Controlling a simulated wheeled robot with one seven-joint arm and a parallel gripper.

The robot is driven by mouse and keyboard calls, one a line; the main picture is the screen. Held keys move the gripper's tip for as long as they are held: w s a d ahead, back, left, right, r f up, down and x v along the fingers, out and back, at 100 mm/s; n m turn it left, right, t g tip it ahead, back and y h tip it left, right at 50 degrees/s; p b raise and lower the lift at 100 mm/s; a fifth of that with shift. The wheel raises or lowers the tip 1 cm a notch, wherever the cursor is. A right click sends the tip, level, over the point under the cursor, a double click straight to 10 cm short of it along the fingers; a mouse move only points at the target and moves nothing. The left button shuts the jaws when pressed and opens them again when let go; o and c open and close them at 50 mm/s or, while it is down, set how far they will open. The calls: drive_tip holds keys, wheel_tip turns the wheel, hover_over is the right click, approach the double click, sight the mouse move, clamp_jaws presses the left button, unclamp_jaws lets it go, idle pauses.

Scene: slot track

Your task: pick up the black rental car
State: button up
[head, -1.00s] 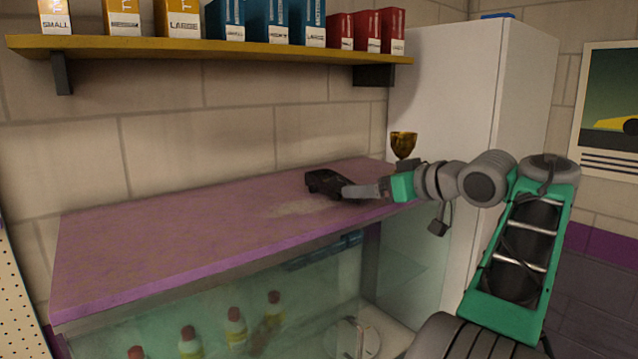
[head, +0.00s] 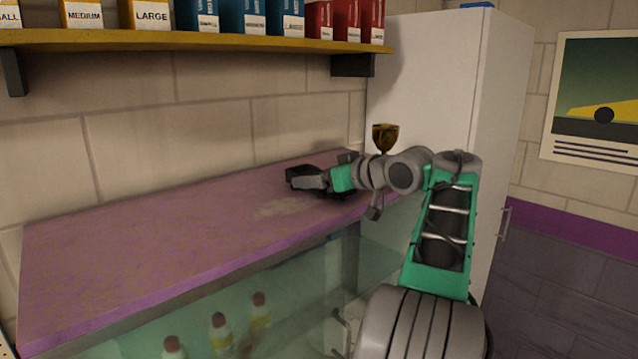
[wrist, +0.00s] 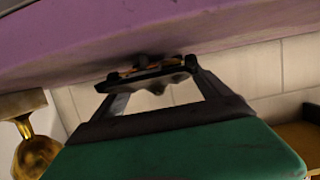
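The black car (head: 294,171) sits on the purple counter top, near its far right part. In the head view my gripper (head: 310,182) overlaps the car and hides much of it. In the wrist view, which is upside down, the dark car (wrist: 150,76) lies on the counter at my fingertips. The two fingers of my gripper (wrist: 152,88) are spread wide, one to each side of the car. I cannot see clearly whether they touch it.
The purple counter (head: 150,235) is clear to the left, over a glass case with bottles (head: 219,333). A gold trophy cup (head: 385,137) stands behind my arm, beside a white cabinet (head: 430,90). A yellow shelf (head: 200,47) with boxes hangs above.

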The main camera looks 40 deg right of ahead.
drive_tip(key=c, duration=1.6)
drive_tip(key=shift+r, duration=0.1)
